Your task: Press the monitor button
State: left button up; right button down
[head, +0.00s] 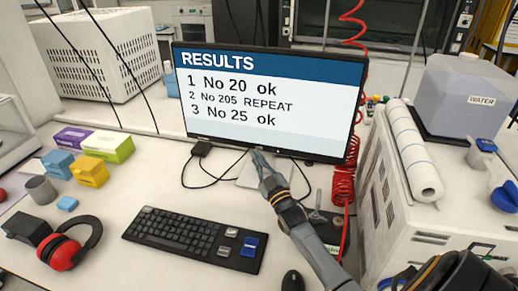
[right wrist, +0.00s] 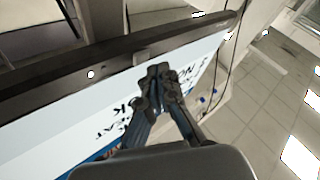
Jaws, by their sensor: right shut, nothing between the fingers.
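The monitor (head: 268,98) stands at the back of the bench and its screen is lit with a "RESULTS" list. My right gripper (head: 257,153) is shut and empty, its fingertips at the lower bezel near the middle. In the right wrist view the shut fingers (right wrist: 161,72) overlap the screen (right wrist: 72,135) close to the dark bezel (right wrist: 50,82). I cannot tell whether they touch it. A small pale dot shows on that bezel, left of the fingers. I cannot tell whether it is the button. My left gripper is not in view.
A keyboard (head: 195,238) and a mouse (head: 293,281) lie in front of the monitor. Red ear defenders (head: 67,250) and small boxes (head: 108,146) are at the left. Cables lie below the monitor.

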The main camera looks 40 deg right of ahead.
jog(key=shift+s+a+p, duration=0.65)
jog(key=shift+s+a, duration=0.1)
jog(key=shift+a, duration=0.25)
jog(key=shift+s+a+p, duration=0.65)
jog(key=shift+s+a, duration=0.1)
jog(key=shift+a, duration=0.2)
